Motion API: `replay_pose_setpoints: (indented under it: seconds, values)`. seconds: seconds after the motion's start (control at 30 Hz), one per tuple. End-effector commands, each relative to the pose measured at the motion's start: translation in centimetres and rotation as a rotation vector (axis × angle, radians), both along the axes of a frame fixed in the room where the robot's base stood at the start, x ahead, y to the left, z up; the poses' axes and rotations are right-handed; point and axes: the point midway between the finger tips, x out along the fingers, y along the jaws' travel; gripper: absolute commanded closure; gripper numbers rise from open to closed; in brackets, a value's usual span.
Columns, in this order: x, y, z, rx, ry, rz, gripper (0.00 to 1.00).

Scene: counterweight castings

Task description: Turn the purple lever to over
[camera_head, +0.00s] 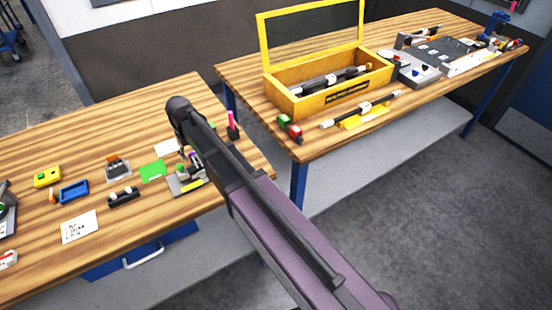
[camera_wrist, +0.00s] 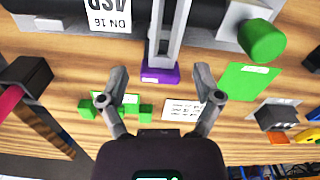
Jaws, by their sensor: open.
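In the wrist view the purple lever (camera_wrist: 160,72) shows as a purple end piece on a grey arm that runs up out of the picture. A dark pipe with a white label (camera_wrist: 108,14) lies across the top behind it. My gripper (camera_wrist: 160,97) is open and empty, one finger on each side below the purple end. No contact between fingers and lever shows.
In the wrist view a green knob (camera_wrist: 262,40) and green card (camera_wrist: 248,80) lie right; a dark post (camera_wrist: 35,95) stands left. Green blocks (camera_wrist: 118,112) and a white card (camera_wrist: 182,109) lie near the fingers. A yellow box (camera_head: 330,85) stands on the other bench.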

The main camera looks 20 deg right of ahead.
Motion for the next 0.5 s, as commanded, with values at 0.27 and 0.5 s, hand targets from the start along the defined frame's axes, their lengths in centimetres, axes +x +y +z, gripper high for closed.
replay_pose_setpoints:
  seconds: [0.27,0.5]
  values:
    - [0.00,0.01,0.00,0.000,0.000,0.182,0.17]
    - [-0.01,0.02,0.00,0.000,0.000,0.340,0.17]
